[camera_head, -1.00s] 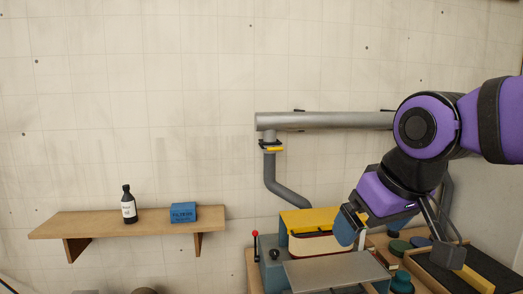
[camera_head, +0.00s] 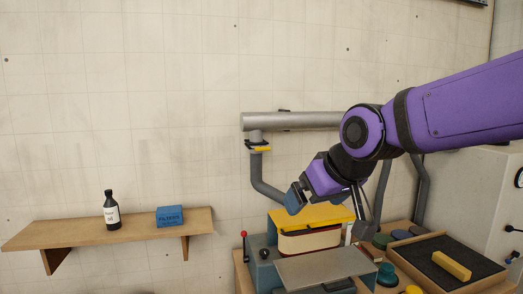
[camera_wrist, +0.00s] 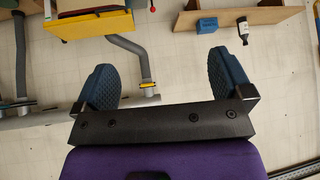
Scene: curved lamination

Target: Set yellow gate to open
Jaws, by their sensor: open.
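The yellow gate (camera_head: 260,149) is a small yellow slide with dark parts, set across a grey branch duct (camera_head: 257,175) just below a large horizontal pipe (camera_head: 300,121). In the wrist view, which looks upside down, the yellow gate (camera_wrist: 148,84) shows between the finger lines, closer to the left finger. My gripper (camera_head: 294,200) has blue padded fingers and is to the right of and below the gate in the head view. The wrist view shows my gripper (camera_wrist: 167,78) with its fingers wide apart and nothing between them. I cannot tell the gate's slide position.
Below my gripper is a machine with a yellow top (camera_head: 310,217) and a red-knobbed lever (camera_head: 244,240). A wooden shelf (camera_head: 130,228) at left holds a dark bottle (camera_head: 111,210) and a blue box (camera_head: 170,216). A tray (camera_head: 420,258) with a yellow block is at right. The wall left of the gate is clear.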

